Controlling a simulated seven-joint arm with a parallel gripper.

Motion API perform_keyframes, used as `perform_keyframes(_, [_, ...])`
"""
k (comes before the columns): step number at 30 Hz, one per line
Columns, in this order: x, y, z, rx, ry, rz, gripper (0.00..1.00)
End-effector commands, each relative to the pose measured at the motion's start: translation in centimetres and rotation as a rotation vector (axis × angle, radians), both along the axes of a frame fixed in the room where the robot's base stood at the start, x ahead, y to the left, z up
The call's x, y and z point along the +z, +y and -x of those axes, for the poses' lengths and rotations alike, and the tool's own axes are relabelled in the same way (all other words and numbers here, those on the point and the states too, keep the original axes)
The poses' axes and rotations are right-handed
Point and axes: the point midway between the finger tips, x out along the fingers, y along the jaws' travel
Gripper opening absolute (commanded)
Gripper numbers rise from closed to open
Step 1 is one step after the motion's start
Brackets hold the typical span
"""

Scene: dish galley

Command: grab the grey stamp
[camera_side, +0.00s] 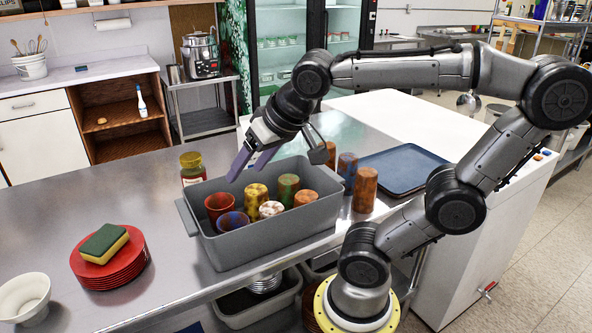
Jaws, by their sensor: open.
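I cannot make out a grey stamp in the side view. My gripper (247,172) is open, with nothing visible between its fingers. It points down and to the left above the back left part of a grey bin (262,249). The bin stands on the steel counter and holds several cups: a red one (219,203), a blue one (233,222), a yellow one (256,196), a green one (288,187) and others. The bin's walls and the cups hide part of its floor.
A jar with a yellow lid (191,165) stands behind the bin. Brown and blue tumblers (364,190) and a dark blue tray (405,166) are to the right. Stacked red plates with a sponge (103,244) and a white bowl (24,297) stand left. The counter's back left is clear.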

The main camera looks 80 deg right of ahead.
Motion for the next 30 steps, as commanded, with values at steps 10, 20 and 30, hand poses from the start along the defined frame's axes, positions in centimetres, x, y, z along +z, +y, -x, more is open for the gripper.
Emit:
perform_keyframes(10, [0.1,-18.9,-8.3,-0.721,-0.016,-0.005,0.71])
perform_keyframes(20, [-7.6,-33.6,-3.0,-1.081,0.132,0.001,0.71])
perform_keyframes(30, [-11.2,-36.0,-1.4,-1.120,0.152,-0.009,0.71])
